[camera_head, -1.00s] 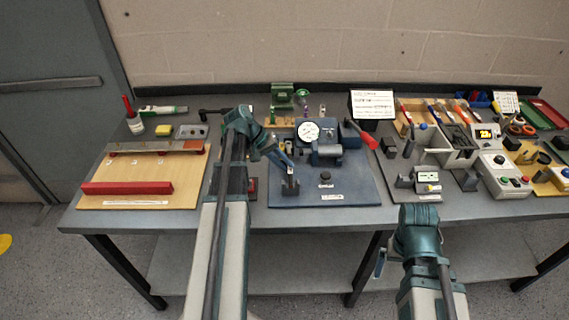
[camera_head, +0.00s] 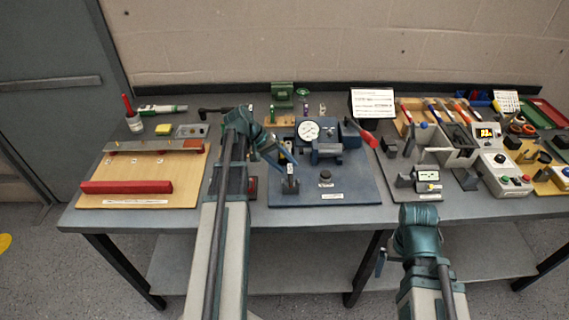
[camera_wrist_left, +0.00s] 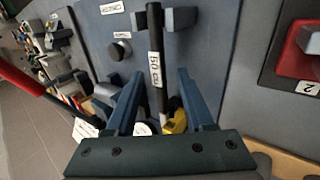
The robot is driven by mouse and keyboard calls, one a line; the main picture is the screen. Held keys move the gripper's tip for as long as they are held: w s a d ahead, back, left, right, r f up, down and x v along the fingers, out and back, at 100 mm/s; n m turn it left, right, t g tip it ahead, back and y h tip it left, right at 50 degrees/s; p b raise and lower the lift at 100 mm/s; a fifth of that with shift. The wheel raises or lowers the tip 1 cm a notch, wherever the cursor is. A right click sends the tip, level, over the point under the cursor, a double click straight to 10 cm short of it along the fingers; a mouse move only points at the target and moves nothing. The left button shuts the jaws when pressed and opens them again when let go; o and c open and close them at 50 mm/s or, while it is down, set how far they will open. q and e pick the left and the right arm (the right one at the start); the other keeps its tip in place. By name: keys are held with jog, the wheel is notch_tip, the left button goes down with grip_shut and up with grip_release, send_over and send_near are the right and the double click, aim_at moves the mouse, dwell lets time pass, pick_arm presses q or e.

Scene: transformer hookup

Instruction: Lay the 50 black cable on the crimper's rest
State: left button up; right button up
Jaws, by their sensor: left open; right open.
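The black cable (camera_wrist_left: 154,50), with a white label reading 50 cu, lies between the two fingers of my left gripper (camera_wrist_left: 160,82) in the left wrist view. The fingers stand apart, with gaps on both sides of the cable. The cable's far end lies at the dark rest (camera_wrist_left: 181,18) on the blue crimper plate (camera_wrist_left: 205,45). In the head view my left gripper (camera_head: 288,160) is over the rest (camera_head: 290,188), at the left of the crimper plate (camera_head: 350,190). My right gripper (camera_head: 380,263) is open, partly hidden, before the table's front edge.
The crimper has a round gauge (camera_head: 309,132) and a red-tipped lever (camera_head: 369,138). A wooden board (camera_head: 150,188) with a red bar lies at the left. Grey devices (camera_head: 425,183) and a control box (camera_head: 500,172) crowd the right side.

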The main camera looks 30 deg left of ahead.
pick_arm(q)
jog(key=shift+r, duration=0.1)
notch_tip(320, 180, up, 7)
jog(key=p, duration=0.7)
jog(key=shift+d, duration=0.1)
dwell(0.7)
jog(key=s+d+f+m+g+y, duration=0.1)
jog(key=s+d, duration=0.4)
jog(key=d, duration=0.5)
jog(key=s+d+f+m+g+y+b, duration=0.1)
jog(key=s+d+m+y, duration=0.3)
jog(key=d, duration=0.6)
jog(key=s+d+f+m+g+y, duration=0.2)
jog(key=s+d+m, duration=0.3)
jog(key=d, duration=0.5)
jog(key=shift+s+d+f+y, duration=0.15)
jog(key=shift+s+f+y, duration=0.15)
jog(key=shift+s+f, duration=0.7)
